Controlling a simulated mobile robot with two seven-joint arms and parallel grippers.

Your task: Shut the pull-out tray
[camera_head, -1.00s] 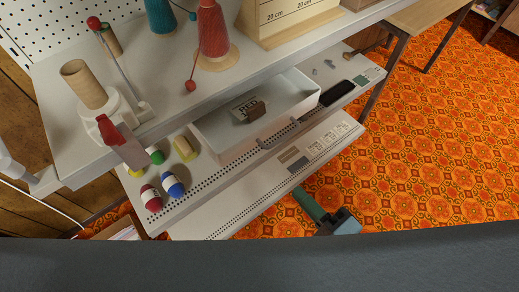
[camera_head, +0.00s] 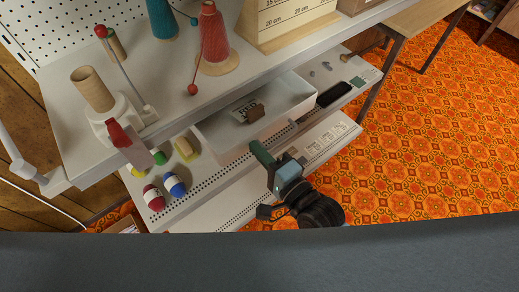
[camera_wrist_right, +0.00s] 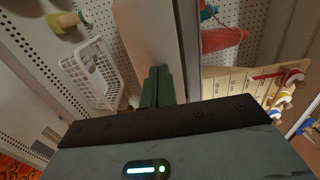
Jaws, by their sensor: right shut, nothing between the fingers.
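The pull-out tray (camera_head: 284,108) is an open white box under the white worktop, pulled out toward me. A small brown block (camera_head: 255,113) and a lettered card (camera_head: 240,106) lie in it. My right gripper (camera_head: 259,150) is shut and empty, its green fingers at the tray's front wall. They hide the handle on that wall. In the right wrist view, the fingers (camera_wrist_right: 157,80) point at a pale panel (camera_wrist_right: 148,35), probably the tray's front. I cannot tell whether they touch it. My left gripper is not in view.
The worktop (camera_head: 205,95) above holds a red cone (camera_head: 212,40) and a cardboard tube (camera_head: 92,88). Red and blue egg-shaped pieces (camera_head: 174,184) and a dark phone-like object (camera_head: 334,94) lie on the perforated shelf around the tray. Patterned floor (camera_head: 430,130) is clear at right.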

